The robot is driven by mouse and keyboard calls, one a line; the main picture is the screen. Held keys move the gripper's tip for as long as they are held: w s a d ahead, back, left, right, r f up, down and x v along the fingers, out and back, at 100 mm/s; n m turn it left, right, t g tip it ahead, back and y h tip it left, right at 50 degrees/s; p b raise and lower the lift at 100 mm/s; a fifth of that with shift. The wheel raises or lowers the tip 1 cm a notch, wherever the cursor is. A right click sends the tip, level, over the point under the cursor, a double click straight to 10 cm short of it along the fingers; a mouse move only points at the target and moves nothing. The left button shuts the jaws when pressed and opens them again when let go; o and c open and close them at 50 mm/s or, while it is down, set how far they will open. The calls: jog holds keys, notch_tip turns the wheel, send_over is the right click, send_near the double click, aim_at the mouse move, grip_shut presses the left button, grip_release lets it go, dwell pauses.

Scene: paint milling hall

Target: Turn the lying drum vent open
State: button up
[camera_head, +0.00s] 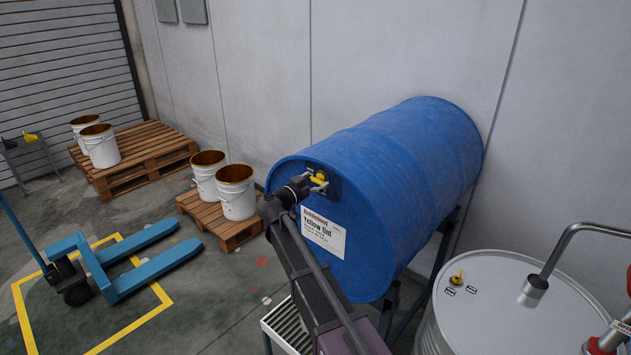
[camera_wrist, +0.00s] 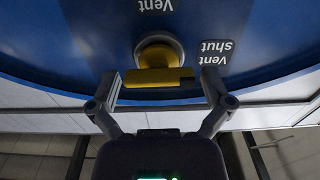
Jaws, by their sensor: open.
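The blue drum (camera_head: 400,165) lies on its side on a stand, with a white "Yellow tint" label on its end face. Its yellow vent handle (camera_head: 319,178) sits near the top of that face. In the wrist view the vent handle (camera_wrist: 158,77) is a yellow bar lying across the picture on a round base, with the words "Vent" above and "Vent shut" at right. My gripper (camera_wrist: 160,84) is open, one finger off each end of the bar, with small gaps visible. In the head view my gripper (camera_head: 312,184) is at the vent and partly covers the dark plate around it.
An upright pale drum (camera_head: 500,315) with a pipe stands at right front. A slatted tray (camera_head: 285,325) is below the drum face. White buckets (camera_head: 237,190) stand on pallets at left, near a blue pallet truck (camera_head: 120,265). A grey wall is close behind the drum.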

jog(key=c, duration=0.9)
jog(key=shift+n, duration=0.4)
jog(key=n, duration=0.3)
jog(key=shift+w+a+n, duration=0.1)
jog(key=shift+n, duration=0.2)
jog(key=n, duration=0.4)
jog(key=shift+n, duration=0.3)
jog(key=n, duration=0.4)
jog(key=shift+a, duration=0.1)
jog(key=n, duration=0.5)
jog(key=shift+w+f, duration=0.1)
